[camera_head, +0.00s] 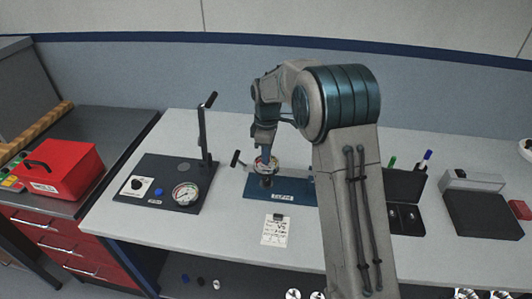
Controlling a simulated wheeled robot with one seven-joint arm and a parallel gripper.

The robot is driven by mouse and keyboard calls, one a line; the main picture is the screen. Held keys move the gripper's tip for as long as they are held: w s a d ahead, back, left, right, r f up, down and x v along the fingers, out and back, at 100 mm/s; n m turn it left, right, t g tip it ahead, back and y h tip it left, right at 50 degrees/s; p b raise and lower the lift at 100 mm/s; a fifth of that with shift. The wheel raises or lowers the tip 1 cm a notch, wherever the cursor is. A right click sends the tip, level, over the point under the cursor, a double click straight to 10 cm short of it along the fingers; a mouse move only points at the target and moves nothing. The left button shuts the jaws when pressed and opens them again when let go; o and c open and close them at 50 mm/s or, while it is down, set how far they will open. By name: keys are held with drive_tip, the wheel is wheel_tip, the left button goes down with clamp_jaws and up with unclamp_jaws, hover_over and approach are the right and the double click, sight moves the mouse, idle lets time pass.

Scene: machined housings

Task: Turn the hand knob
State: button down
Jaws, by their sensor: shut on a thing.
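A blue fixture (290,196) with a lettered front edge stands on the bench in the middle of the view. My gripper (265,158) points down over it, small in the picture. It is shut at a round pale and red part (262,166) on the fixture, which I take to be the hand knob. The fingers and my wrist partly cover this part, so its turn angle cannot be read. A small dark round piece (266,182) shows just below it. A bar handle with a black end (236,158) sticks out to the left.
Left is a dark base with a pressure gauge (185,193), a small black knob (136,184) and a tall lever (205,130). A paper card (275,230) lies in front. A red case (58,168) is far left. A black case (405,218) and grey block (478,205) are right.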

drive_tip(key=m+b, duration=0.1)
drive_tip(key=m, duration=0.3)
drive_tip(key=shift+m, duration=2.1)
drive_tip(key=c, duration=1.3)
unclamp_jaws()
drive_tip(key=shift+r+b, duration=0.15)
drive_tip(key=shift+b, duration=0.15)
drive_tip(key=r, duration=1.3)
drive_tip(key=shift+w+d+r+b, duration=0.15)
drive_tip(key=shift+d+r+b, duration=0.15)
drive_tip(key=shift+b, duration=0.1)
